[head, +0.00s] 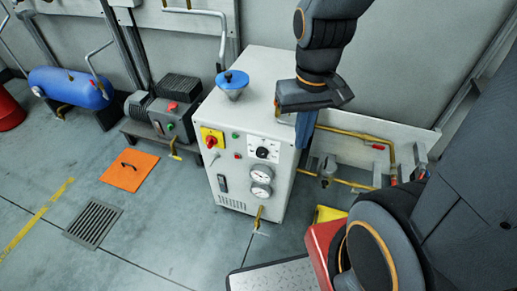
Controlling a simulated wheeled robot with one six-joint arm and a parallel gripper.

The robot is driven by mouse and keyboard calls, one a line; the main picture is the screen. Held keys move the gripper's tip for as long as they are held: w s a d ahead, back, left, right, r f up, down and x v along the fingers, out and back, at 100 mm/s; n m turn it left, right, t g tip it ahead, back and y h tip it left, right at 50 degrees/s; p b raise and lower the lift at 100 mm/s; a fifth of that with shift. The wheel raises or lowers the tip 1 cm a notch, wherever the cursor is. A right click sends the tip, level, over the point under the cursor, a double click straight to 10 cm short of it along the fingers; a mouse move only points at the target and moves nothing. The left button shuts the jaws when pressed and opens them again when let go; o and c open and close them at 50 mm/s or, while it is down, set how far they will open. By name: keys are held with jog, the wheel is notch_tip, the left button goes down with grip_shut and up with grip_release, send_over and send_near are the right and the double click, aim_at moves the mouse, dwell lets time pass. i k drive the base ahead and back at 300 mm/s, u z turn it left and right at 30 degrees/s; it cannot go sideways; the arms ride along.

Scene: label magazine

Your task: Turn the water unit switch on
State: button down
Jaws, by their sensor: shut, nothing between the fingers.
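The water unit is most likely the white cabinet (228,140) in the middle, with gauges and controls on its front. A red rotary switch on a yellow plate (212,139) sits at the upper left of that front. I cannot read its position at this size. A black knob on a white dial plate (263,152) is at the upper right of the front. My gripper (281,107) is shut and empty, in front of the cabinet's upper right edge. It is right of the red switch and apart from it. Its fingertips are hard to make out.
A blue funnel (232,84) stands on the cabinet top. A motor pump (166,108) and a blue tank (70,88) stand to the left. An orange plate (130,169) and a drain grate (93,223) lie on the floor. Brass pipes (358,135) run along the right wall.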

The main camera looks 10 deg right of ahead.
aim_at(211, 141)
jog(key=z, duration=1.05)
jog(key=k, duration=0.95)
jog(key=u, duration=1.25)
